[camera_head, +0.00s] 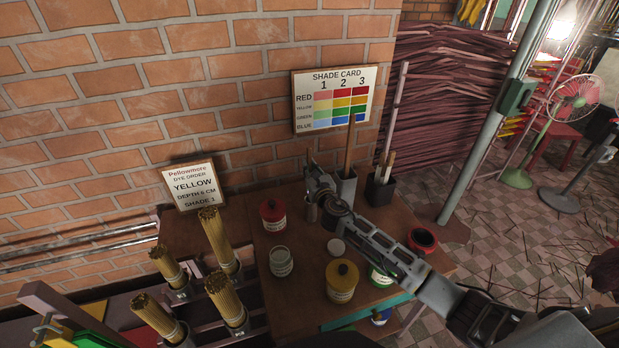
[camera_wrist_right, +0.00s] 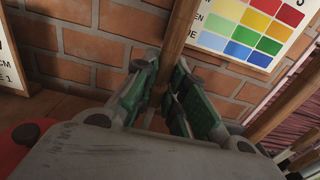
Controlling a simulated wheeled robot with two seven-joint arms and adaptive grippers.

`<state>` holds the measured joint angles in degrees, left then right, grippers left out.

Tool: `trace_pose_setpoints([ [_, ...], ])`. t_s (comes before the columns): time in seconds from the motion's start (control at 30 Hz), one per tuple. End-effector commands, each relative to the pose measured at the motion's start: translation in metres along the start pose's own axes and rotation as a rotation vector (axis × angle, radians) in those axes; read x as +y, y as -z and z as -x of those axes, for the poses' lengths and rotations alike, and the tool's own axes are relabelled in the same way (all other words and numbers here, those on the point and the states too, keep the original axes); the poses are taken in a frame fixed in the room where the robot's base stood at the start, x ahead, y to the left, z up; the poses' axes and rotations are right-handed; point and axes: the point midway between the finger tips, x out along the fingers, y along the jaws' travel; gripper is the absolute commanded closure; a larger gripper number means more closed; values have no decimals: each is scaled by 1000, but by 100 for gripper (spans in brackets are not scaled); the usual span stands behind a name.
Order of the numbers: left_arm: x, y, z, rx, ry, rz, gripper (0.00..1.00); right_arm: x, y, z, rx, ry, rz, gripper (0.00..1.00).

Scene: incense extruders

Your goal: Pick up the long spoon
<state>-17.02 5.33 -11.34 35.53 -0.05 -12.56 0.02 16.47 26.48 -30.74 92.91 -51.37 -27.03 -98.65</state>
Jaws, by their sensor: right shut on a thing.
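The long spoon shows as a long wooden handle (camera_head: 349,146) standing upright in front of the shade card in the head view. Its lower part is hidden by a grey holder (camera_head: 347,188) and my gripper. My right gripper (camera_head: 326,190) reaches in from the lower right to the back of the table. In the right wrist view, the green-padded fingers (camera_wrist_right: 168,100) are shut on the handle (camera_wrist_right: 179,28), which rises between them. The spoon's bowl is hidden. My left gripper is not in view.
A dark holder with sticks (camera_head: 380,188) stands right of the spoon. A red-lidded jar (camera_head: 273,214), an open glass jar (camera_head: 281,262) and a yellow jar (camera_head: 342,281) stand on the table (camera_head: 296,310). A shade card (camera_head: 333,100) and an order card (camera_head: 194,185) are behind.

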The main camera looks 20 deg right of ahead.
Motion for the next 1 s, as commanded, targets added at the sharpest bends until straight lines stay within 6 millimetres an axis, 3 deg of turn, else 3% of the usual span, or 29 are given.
trace_pose_setpoints([
  [0.37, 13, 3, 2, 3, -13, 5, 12, 0, -11, 4, -2, -2, 1, 100],
  [0.8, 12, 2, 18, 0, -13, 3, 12, 0, -78, 4, -4, -1, 2, 100],
  [1.0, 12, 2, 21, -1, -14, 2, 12, 0, -100, 4, -2, -1, 1, 100],
])
